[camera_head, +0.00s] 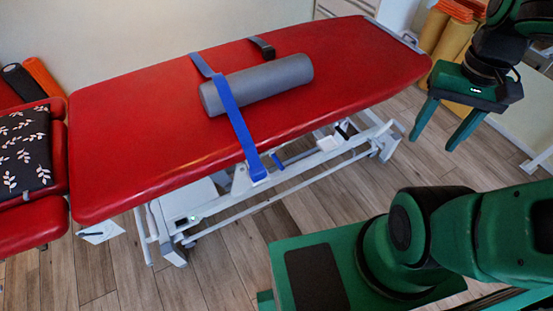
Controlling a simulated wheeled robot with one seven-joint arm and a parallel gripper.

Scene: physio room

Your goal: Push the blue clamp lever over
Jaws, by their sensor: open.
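A small blue lever-like piece (278,162) shows under the near long edge of the red treatment table (130,130), by the pale metal frame. It is small in the picture, and I cannot tell its exact position or its pivot. My gripper (432,143) is at the upper right, with its two green fingers pointing down and spread apart. It is open and empty, well to the right of the blue piece and apart from the table. A blue strap (235,115) crosses the table and hangs over its near edge, just left of the blue piece.
A grey roller (260,82) lies on the table under the strap. A dark strap (262,47) lies near the far edge. A patterned cushion (25,150) is on the red section at left. Rolled mats (440,40) stand at upper right.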

